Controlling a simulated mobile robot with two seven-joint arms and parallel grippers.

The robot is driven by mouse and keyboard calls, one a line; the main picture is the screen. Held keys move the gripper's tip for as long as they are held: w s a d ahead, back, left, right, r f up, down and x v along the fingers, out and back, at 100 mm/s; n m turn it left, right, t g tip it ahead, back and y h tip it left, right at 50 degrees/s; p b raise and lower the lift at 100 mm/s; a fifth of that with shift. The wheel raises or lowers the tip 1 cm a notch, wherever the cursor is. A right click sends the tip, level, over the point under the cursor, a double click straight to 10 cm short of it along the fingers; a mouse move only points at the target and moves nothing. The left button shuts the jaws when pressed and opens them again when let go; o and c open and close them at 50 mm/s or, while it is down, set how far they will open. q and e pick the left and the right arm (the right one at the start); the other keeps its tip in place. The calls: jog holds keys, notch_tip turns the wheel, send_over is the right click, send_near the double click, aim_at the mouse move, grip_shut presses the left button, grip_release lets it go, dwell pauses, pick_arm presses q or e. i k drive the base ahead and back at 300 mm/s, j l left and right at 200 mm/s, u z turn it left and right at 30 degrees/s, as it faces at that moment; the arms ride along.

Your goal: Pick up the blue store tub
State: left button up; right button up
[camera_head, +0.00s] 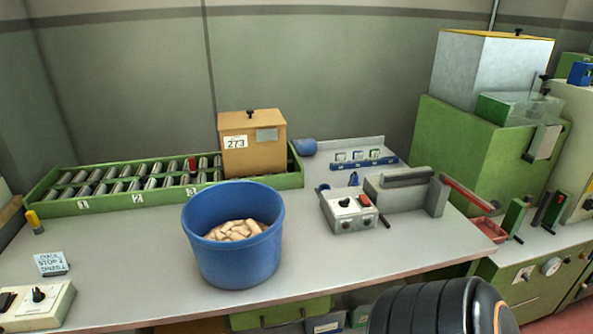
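The blue store tub (238,268) stands upright on the grey bench (340,265), near its front edge. It is open at the top and holds a heap of pale corks (238,230). Nothing is touching the tub from above. Neither of my grippers shows in the head view. A dark ribbed part with an orange ring, which seems to be a link of my own arm, shows at the bottom edge, right of the middle; no fingers are visible on it.
A green roller conveyor (120,190) carrying a tan box (252,145) marked 273 runs behind the tub. A switch box (347,212) stands to its right. A small sign (50,263) and a control box (36,305) are at left. Bench around the tub's sides is clear.

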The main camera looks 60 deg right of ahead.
aim_at(232, 229)
jog(key=z, duration=1.45)
